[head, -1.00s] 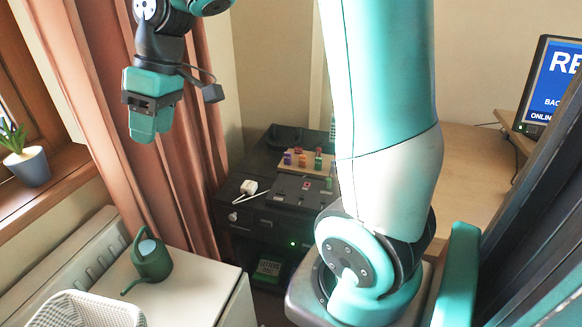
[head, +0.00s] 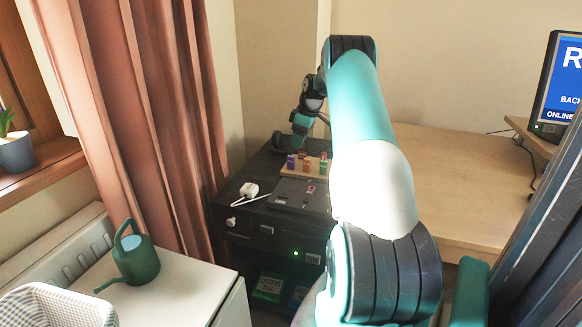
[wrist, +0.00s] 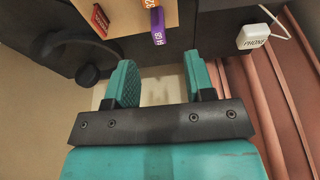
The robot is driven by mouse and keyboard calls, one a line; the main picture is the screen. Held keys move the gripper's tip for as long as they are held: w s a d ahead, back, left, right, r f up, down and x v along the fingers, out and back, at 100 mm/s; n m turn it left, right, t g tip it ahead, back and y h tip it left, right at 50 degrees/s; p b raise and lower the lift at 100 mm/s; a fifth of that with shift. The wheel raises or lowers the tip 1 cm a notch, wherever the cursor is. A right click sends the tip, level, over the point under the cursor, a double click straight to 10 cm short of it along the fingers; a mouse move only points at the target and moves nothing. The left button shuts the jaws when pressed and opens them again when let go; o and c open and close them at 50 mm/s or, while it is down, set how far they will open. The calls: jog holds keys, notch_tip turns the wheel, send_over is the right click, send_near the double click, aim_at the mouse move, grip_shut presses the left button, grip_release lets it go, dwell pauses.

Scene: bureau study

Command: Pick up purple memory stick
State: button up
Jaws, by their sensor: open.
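The purple memory stick (head: 291,161) stands at the left end of a small wooden board (head: 304,169) on the dark cabinet. In the wrist view the purple memory stick (wrist: 158,27) shows at the top middle, with a pale capacity label. It is just beyond the fingertips and not between them. My gripper (wrist: 160,65) is open and empty. In the head view my gripper (head: 298,143) hangs just above and behind the board; its fingers are small there.
An orange stick (wrist: 150,4) is beside the purple one, and a red piece (wrist: 100,20) lies farther left. A white phone charger (wrist: 253,37) with a cable lies to the right. The dark cabinet (head: 240,205) stands between a curtain (head: 165,130) and a wooden desk (head: 450,180).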

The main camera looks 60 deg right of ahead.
aim_at(292, 157)
jog(key=x, duration=0.9)
jog(key=shift+w+f, duration=0.3)
jog(key=shift+w, duration=0.1)
jog(key=shift+c, duration=0.2)
grip_shut()
